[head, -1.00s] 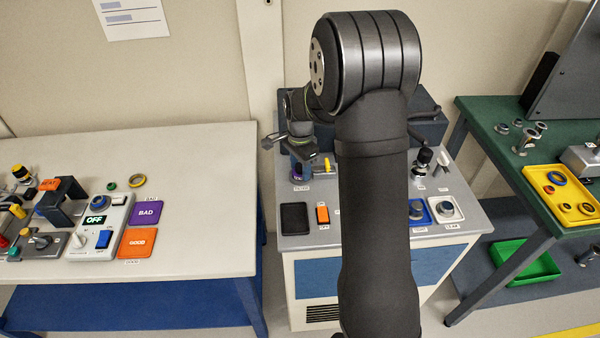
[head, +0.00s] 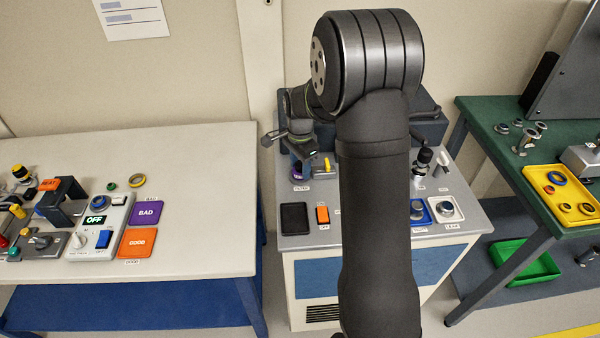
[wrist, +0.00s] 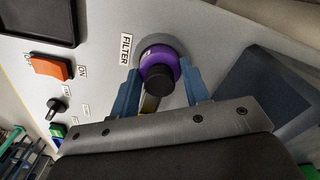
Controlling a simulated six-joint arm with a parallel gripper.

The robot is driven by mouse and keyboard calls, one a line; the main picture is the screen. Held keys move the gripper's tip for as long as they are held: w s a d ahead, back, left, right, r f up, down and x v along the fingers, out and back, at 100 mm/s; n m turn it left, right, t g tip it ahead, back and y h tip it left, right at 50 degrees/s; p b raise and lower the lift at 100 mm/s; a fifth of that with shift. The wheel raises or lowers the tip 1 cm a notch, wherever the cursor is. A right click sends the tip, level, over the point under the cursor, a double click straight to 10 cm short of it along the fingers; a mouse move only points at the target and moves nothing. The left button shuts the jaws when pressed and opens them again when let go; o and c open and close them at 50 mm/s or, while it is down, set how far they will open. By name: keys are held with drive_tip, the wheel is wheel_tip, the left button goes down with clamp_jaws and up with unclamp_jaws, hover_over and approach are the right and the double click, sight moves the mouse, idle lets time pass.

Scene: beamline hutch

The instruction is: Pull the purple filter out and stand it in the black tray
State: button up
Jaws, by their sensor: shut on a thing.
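The purple filter (wrist: 160,66) has a dark knob end and sits in a grey ring beside the FILTER label on the panel. In the head view only a bit of the purple filter (head: 298,171) shows under my wrist. My gripper (wrist: 160,80) is shut on the purple filter, with one blue finger on each side of it. The filter is still at its ring; how deep it sits I cannot tell. The black tray (head: 294,218) lies flat and empty at the front left of the panel, and its corner (wrist: 40,18) shows in the wrist view.
An orange switch (head: 322,215) is just right of the tray. A yellow part (head: 327,164) stands close to the filter. A dark box (wrist: 265,90) rises beside my gripper. Blue-ringed and white-framed controls (head: 446,208) are at the panel's right.

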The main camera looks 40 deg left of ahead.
drive_tip(key=shift+r, duration=0.7)
idle(0.3)
drive_tip(key=shift+r, duration=2.45)
drive_tip(key=shift+d, duration=0.1)
drive_tip(key=s+d+r+n, duration=0.2)
drive_tip(key=s+d, duration=0.2)
drive_tip(key=d, duration=0.5)
drive_tip(key=s+d+r+n, duration=0.2)
drive_tip(key=s+d, duration=0.2)
drive_tip(key=d, duration=0.6)
hover_over(295, 219)
drive_tip(key=shift+n, duration=0.3)
wheel_tip(295, 219, down, 7)
drive_tip(key=shift+a+r, duration=0.1)
drive_tip(key=shift+r, duration=0.1)
drive_tip(key=shift+f, duration=2)
